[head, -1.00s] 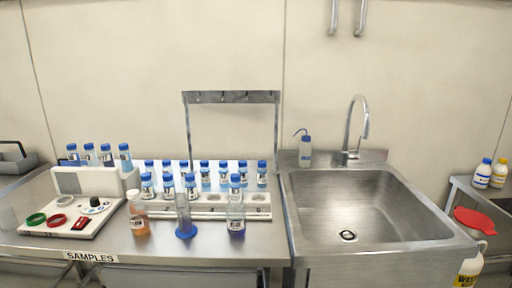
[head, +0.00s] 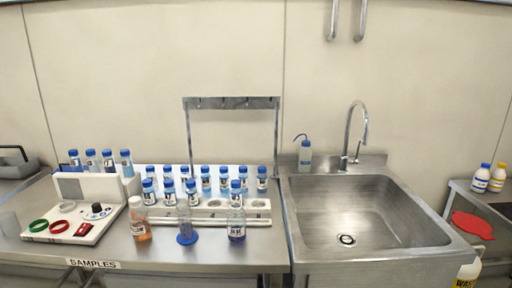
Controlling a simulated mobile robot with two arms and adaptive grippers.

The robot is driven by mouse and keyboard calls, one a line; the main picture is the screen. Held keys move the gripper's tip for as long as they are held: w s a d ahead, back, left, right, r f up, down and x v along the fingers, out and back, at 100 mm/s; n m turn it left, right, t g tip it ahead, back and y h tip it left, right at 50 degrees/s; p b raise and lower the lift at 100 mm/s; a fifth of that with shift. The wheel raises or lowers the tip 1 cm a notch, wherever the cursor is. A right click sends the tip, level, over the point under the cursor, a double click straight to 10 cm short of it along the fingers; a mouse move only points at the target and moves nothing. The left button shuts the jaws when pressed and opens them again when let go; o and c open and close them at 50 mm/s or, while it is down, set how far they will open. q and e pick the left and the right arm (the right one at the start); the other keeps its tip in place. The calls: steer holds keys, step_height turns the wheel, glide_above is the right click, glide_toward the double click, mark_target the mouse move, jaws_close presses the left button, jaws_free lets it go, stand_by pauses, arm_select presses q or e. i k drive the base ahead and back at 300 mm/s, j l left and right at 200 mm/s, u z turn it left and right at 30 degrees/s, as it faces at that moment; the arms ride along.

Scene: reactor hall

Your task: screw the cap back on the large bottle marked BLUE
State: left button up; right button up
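A clear bottle (head: 236,224) with bluish liquid and a label too small to read stands at the front of the left counter, before the white rack. Its top shows no cap of its own that I can make out against the blue-capped vial behind it. I cannot tell whether it is marked BLUE. A small white bottle with a blue cap (head: 481,178) stands at the far right; its label is not readable either. I see no loose bottle cap. Neither of my grippers is in view.
An orange-filled bottle with a white cap (head: 139,220) and a blue-based cylinder (head: 187,225) stand beside the clear bottle. Behind is a white rack (head: 262,205) of blue-capped vials. A white instrument panel (head: 92,232) is left, the sink (head: 350,205) right.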

mark_target(236, 215)
steer(key=i+l+u, duration=0.1)
steer(key=l+u, duration=0.55)
steer(key=l, duration=0.3)
steer(key=l+u, duration=0.35)
steer(key=l, duration=0.15)
